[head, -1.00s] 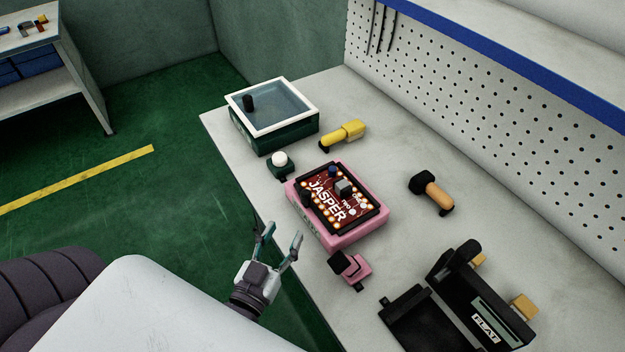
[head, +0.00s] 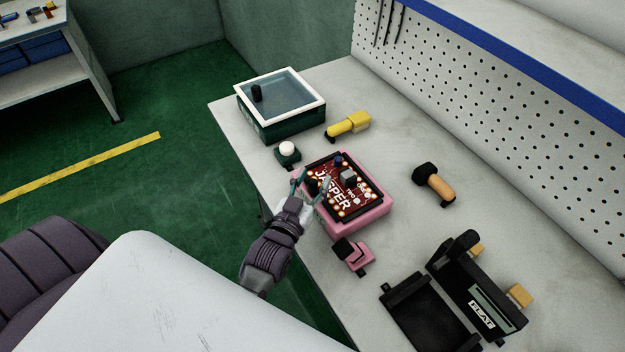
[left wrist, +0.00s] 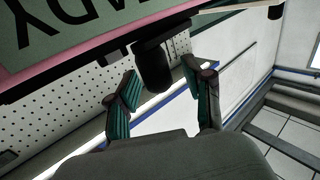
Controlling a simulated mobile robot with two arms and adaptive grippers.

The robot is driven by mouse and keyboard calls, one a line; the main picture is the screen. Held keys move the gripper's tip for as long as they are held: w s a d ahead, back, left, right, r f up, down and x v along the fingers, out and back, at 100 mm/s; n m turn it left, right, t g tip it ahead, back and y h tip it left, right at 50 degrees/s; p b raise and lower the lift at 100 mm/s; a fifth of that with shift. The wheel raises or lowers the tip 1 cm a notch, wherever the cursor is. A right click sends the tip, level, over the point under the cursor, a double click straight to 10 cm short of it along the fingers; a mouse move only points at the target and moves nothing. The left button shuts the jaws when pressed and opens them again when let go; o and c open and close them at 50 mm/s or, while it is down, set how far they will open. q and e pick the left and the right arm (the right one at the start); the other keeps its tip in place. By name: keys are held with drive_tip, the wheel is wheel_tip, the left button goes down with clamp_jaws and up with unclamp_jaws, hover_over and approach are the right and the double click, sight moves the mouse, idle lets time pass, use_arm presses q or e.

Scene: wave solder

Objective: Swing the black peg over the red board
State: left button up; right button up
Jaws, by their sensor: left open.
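The red board (head: 355,192), marked JASPER, lies in a black frame on a pink fixture (head: 358,226) on the bench. The black peg (head: 313,186) stands at the board's left edge, partly hidden by my gripper. My left gripper (head: 312,183) is open, with one finger on each side of the peg. In the left wrist view the black peg (left wrist: 153,68) hangs in front of the gap between the open fingers (left wrist: 160,80); I cannot tell whether they touch it. My right gripper is not in view.
A bath with a white rim (head: 318,104) and another black knob stands behind. A white button (head: 287,148), a yellow-handled tool (head: 350,125), an orange-handled tool (head: 436,183), a pink clamp (head: 352,254) and a black box marked FLAT (head: 482,312) surround the fixture.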

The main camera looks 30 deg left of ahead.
use_arm(q)
clamp_jaws()
